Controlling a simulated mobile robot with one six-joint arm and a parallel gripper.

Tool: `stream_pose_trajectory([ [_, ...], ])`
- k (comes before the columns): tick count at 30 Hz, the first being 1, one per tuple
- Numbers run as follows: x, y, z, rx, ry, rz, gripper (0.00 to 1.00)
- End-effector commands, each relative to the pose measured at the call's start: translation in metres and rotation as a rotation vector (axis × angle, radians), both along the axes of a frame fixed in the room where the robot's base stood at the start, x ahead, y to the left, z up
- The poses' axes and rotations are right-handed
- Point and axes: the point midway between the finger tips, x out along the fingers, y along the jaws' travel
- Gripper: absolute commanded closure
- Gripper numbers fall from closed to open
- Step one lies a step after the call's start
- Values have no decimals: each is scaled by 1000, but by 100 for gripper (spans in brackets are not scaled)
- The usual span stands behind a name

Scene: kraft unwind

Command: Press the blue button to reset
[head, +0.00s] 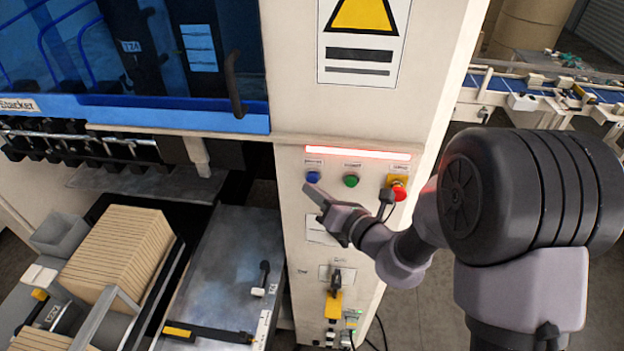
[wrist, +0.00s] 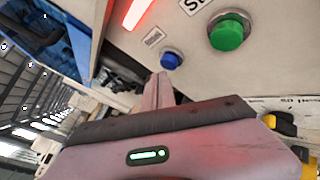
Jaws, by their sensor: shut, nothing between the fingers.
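The blue button (head: 313,177) is on the white machine panel, at the left end of a row of buttons under a lit red strip. My gripper (head: 308,188) is shut and empty, its tip just below the blue button in the head view. In the wrist view the blue button (wrist: 171,60) shows just beyond the shut fingertips (wrist: 160,77), slightly right of them. I cannot tell for sure whether the tip touches the button, but a gap seems to show.
A green button (head: 351,181) and a red emergency button (head: 398,190) on a yellow base sit to the right in the same row. A black-and-yellow switch (head: 334,300) is lower on the panel. A stack of brown cartons (head: 120,255) stands on the machine at left.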

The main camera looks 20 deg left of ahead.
Motion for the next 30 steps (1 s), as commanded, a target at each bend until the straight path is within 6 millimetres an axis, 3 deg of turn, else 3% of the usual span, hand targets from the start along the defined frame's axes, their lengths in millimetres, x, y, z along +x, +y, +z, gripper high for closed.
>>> stream_pose_trajectory([
  [30,10,3,0,0,0,0,100],
])
